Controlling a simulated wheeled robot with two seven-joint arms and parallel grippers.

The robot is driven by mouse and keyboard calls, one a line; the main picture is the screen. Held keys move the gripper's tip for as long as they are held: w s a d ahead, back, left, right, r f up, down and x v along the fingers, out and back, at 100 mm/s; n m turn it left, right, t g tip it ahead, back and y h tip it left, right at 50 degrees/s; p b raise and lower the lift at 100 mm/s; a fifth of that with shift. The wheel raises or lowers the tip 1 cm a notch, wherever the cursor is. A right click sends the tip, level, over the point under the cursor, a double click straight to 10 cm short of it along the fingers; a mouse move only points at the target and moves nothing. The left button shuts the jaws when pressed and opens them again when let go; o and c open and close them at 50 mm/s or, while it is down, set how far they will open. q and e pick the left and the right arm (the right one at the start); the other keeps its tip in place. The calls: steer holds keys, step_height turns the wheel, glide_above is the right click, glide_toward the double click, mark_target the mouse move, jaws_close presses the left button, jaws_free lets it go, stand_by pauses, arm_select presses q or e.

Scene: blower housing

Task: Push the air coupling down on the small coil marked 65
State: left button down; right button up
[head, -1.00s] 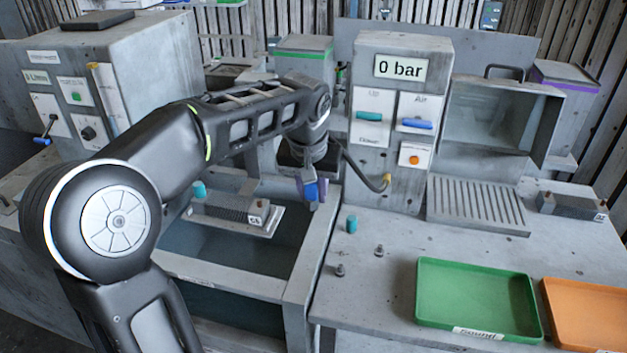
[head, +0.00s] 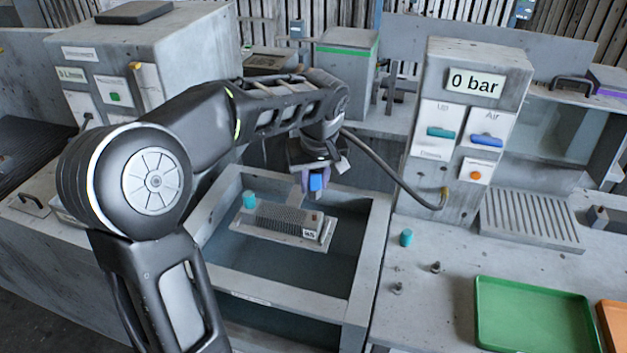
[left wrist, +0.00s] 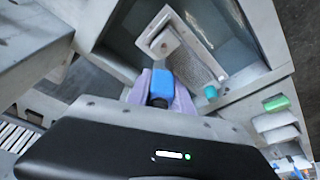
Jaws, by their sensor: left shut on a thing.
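The small coil marked 65 (head: 285,221) is a grey finned block lying on a pale plate over the sunken tank. A teal cap (head: 249,200) stands at its left end, and its label faces front at the right end. My left gripper (head: 315,184) is shut on the blue air coupling (head: 316,182), above and just behind the coil's right end. A dark hose runs from there to the panel. In the left wrist view the blue coupling (left wrist: 162,84) sits between the fingers, with the coil (left wrist: 190,60) beyond it. The coupling looks apart from the coil. My right gripper is not in view.
The tank's grey rim (head: 362,262) surrounds the coil. The control panel (head: 466,130) reading 0 bar stands to the right. A loose teal cap (head: 406,238) and two small metal fittings stand on the bench, near a green tray (head: 533,315).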

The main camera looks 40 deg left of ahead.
arm_select(q)
steer(key=shift+f+b, duration=1.35)
steer(key=shift+f, duration=0.6)
steer(key=shift+b, duration=0.3)
steer(key=shift+f+b, duration=0.55)
steer(key=shift+f, duration=0.15)
steer(key=shift+f, duration=0.15)
stand_by(0.3)
steer(key=shift+f+b, duration=0.35)
steer(key=shift+b, duration=0.15)
steer(key=shift+f+b, duration=0.4)
steer(key=shift+b, duration=0.1)
stand_by(0.7)
